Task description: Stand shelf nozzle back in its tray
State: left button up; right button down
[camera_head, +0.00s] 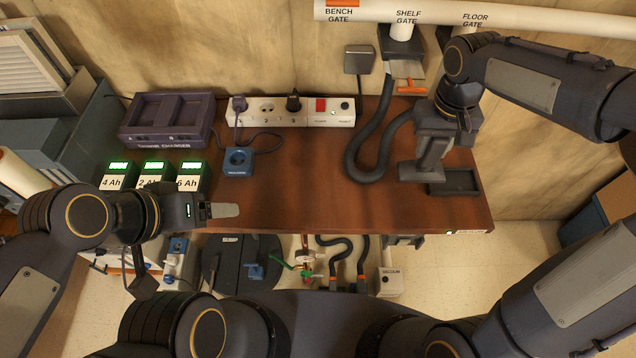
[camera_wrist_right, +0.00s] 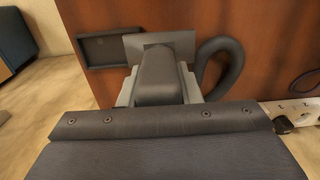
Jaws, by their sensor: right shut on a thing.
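My right gripper (camera_head: 432,158) is shut on the dark grey shelf nozzle (camera_wrist_right: 158,76), which sits between its two pale fingers in the right wrist view. The nozzle's wide flat foot (camera_head: 414,174) points down at the right end of the bench. A black hose (camera_head: 372,160) loops from under the shelf gate up to the gripper. The shallow black tray (camera_head: 455,188) lies just right of the foot and looks empty; it also shows in the right wrist view (camera_wrist_right: 92,50). I cannot tell whether the foot touches the bench. My left gripper (camera_head: 222,210) is over the bench's front left edge, seen side-on.
A charger (camera_head: 168,140), several battery packs (camera_head: 152,172), a blue block (camera_head: 238,161) and a power strip (camera_head: 315,119) occupy the bench (camera_head: 300,190)'s left and back. The bench's middle front is clear. The shelf gate (camera_head: 402,45) is above the back edge.

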jog(key=w+d+p, duration=0.1)
jog(key=w+d, duration=0.1)
jog(key=d, duration=0.7)
jog(key=shift+w+d+p, duration=0.15)
jog(key=shift+d+p, duration=0.1)
jog(key=shift+p, duration=0.05)
dwell(0.4)
notch_tip(320, 180, down, 3)
jog(key=shift+r+b, duration=0.1)
jog(key=shift+b, duration=1)
jog(key=shift+p, duration=0.5)
jog(key=shift+w, duration=0.1)
dwell(1.2)
